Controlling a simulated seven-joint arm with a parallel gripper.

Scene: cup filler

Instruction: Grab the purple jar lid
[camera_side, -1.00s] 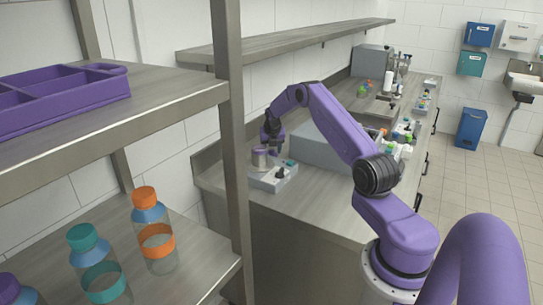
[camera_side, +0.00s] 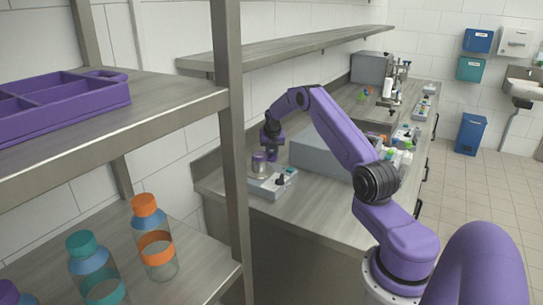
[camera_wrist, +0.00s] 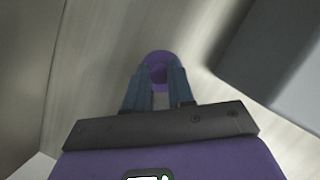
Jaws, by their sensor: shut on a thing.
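In the wrist view, the purple jar lid (camera_wrist: 158,57) is a round purple disc between the two dark fingertips. My gripper (camera_wrist: 159,76) is shut on it. In the side view, my gripper (camera_side: 272,156) points down over the counter, close to a small jar with purple on it (camera_side: 259,165). That jar stands on a light grey device (camera_side: 268,187). The lid between the fingers is too small to make out there.
A grey box (camera_side: 318,158) stands to the right of my gripper, and the wall is behind. In front, a shelf rack holds a purple tray (camera_side: 70,100) and bottles with orange (camera_side: 144,203) and teal (camera_side: 82,243) caps. Several small items crowd the counter's far end.

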